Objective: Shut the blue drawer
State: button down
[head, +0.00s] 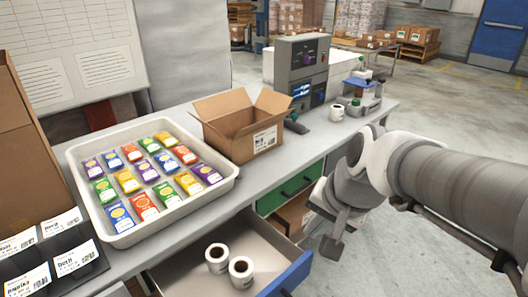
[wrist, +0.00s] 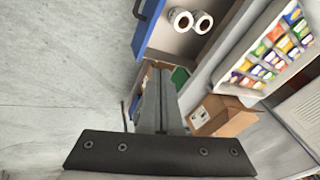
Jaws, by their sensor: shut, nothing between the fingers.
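The blue drawer (head: 288,277) is pulled out below the bench in the head view, its blue front at the bottom edge. Two white paper rolls (head: 217,258) stand inside it. In the wrist view the blue drawer (wrist: 148,28) is at the top, with a dark handle on its front and the rolls (wrist: 190,20) inside. My gripper (head: 332,248) is in front of the bench, right of the blue drawer and apart from it. In the wrist view my gripper (wrist: 160,74) has its fingers together, empty, below the drawer in the picture.
A green drawer (head: 290,187) sits in the bench beyond the blue one, with a cardboard box (head: 293,213) below it. On the bench are a tray (head: 75,157) of coloured packets, an open carton (head: 225,128) and a weighing machine (head: 300,65). The floor in front is clear.

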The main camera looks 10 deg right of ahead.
jog(key=w+d+f+m+b, duration=0.2)
jog(key=d+f+m, duration=0.2)
jog(key=f+m, duration=0.35)
jog(key=w+d+f+m+y+b, duration=0.1)
jog(key=d+f+m+b, duration=0.1)
jog(key=d+f+m, duration=0.4)
jog(key=w+d+f+m+b, duration=0.2)
jog(key=d+f+m, duration=0.1)
jog(key=f+m, duration=0.6)
jog(key=w+a+r+b+x, duration=0.1)
jog(key=b+x, duration=0.3)
jog(key=x, duration=0.9)
jog(key=shift+w+a+r+n+g, duration=0.2)
jog(key=shift+w+a+n+g, duration=0.2)
jog(key=shift+a, duration=0.25)
